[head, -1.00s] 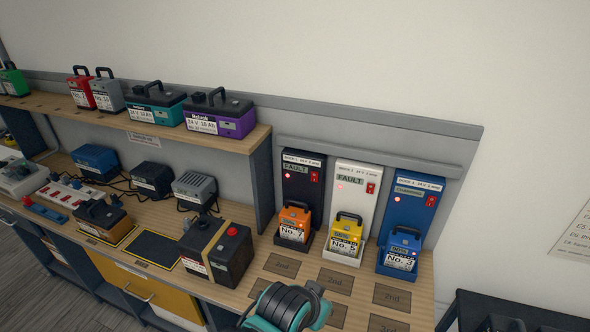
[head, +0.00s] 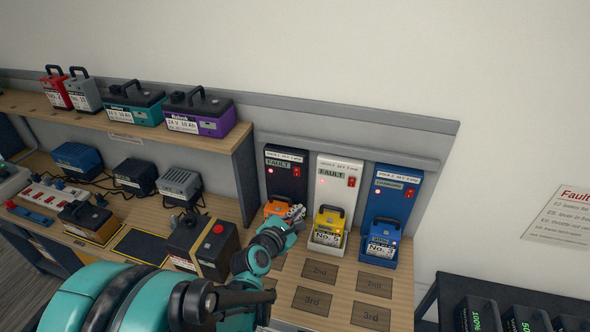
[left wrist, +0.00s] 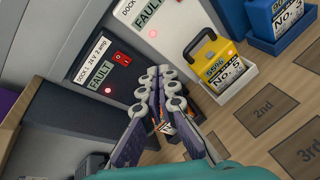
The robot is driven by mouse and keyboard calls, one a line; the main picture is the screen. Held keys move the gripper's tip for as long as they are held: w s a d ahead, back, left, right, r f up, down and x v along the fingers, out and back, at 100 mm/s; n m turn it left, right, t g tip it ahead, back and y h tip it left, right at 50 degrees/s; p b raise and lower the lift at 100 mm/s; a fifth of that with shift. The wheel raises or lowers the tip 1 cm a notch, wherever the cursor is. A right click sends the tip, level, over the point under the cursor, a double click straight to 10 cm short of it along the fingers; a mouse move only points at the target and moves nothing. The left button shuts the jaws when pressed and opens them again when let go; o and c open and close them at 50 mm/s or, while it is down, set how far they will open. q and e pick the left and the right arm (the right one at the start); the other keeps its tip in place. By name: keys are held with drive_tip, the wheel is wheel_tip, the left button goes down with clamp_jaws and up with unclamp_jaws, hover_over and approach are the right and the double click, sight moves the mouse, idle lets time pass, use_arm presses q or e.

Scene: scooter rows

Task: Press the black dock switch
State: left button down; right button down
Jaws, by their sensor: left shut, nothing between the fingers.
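The black dock (head: 282,181) stands at the left of three wall docks, with a FAULT display and a lit red lamp. Its red dock switch (head: 297,171) is at the upper right of its face; the switch also shows in the left wrist view (left wrist: 121,58), unobstructed. My left gripper (head: 296,212) is shut and empty, in front of the dock's lower part and below the switch, apart from it. In the left wrist view its fingertips (left wrist: 160,71) lie right of the switch. The orange battery (head: 275,208) in the black dock is partly hidden by the gripper. My right gripper is not in view.
The white dock (head: 338,184) with a yellow battery (head: 329,224) and the blue dock (head: 392,198) with a blue battery (head: 381,241) stand to the right. A dark battery with a red cap (head: 204,243) stands left of my forearm.

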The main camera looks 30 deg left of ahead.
use_arm(q)
drive_tip(key=a+r+n+t+y, duration=0.1)
drive_tip(key=a+n+y, duration=0.1)
drive_tip(key=a+n, duration=0.4)
drive_tip(key=shift+n+p, duration=0.4)
drive_tip(key=shift+n, duration=0.8)
drive_tip(key=b, duration=0.2)
approach(296, 170)
drive_tip(key=x, duration=0.5)
drive_tip(key=shift+w+d+f, duration=0.1)
drive_tip(key=shift+w+f, duration=0.1)
drive_tip(key=shift+f, duration=0.25)
drive_tip(key=shift+w+r, duration=0.15)
drive_tip(key=shift+w, duration=0.4)
drive_tip(key=shift+w, duration=0.1)
drive_tip(key=shift+w+a+r, duration=0.2)
drive_tip(key=shift+w+a, duration=0.05)
drive_tip(key=shift+w, duration=0.1)
drive_tip(key=shift+s+y, duration=0.15)
drive_tip(key=shift+y, duration=0.15)
